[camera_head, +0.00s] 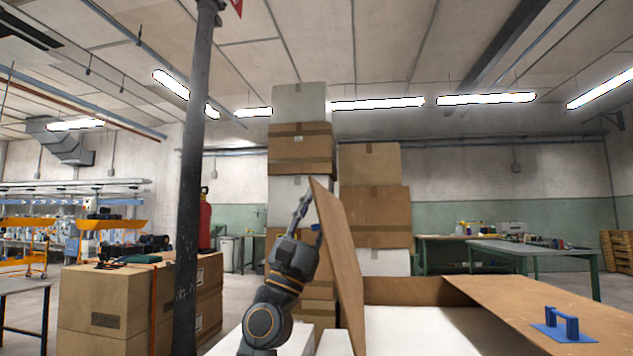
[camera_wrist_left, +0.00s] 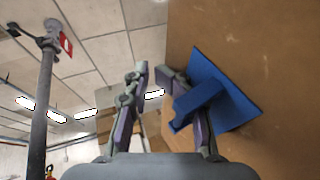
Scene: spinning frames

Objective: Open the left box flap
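The left box flap (camera_head: 345,265) is a brown cardboard panel standing nearly upright at the left side of the open box (camera_head: 405,290). My left gripper (camera_head: 304,203) is at the flap's outer left side, near its upper edge. In the left wrist view, the flap (camera_wrist_left: 265,40) fills the right side and carries a blue handle (camera_wrist_left: 230,90). My left gripper (camera_wrist_left: 152,72) has its fingers apart; the right finger overlaps the handle and seems to pass through it. Nothing fills the gap between the fingers. My right gripper is in neither view.
The right flap (camera_head: 500,300) is folded outward, nearly level, with a blue handle (camera_head: 562,326) on it. Stacked cartons (camera_head: 375,210) stand behind the box. A dark pole (camera_head: 188,200) and a large carton (camera_head: 100,305) are at the left.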

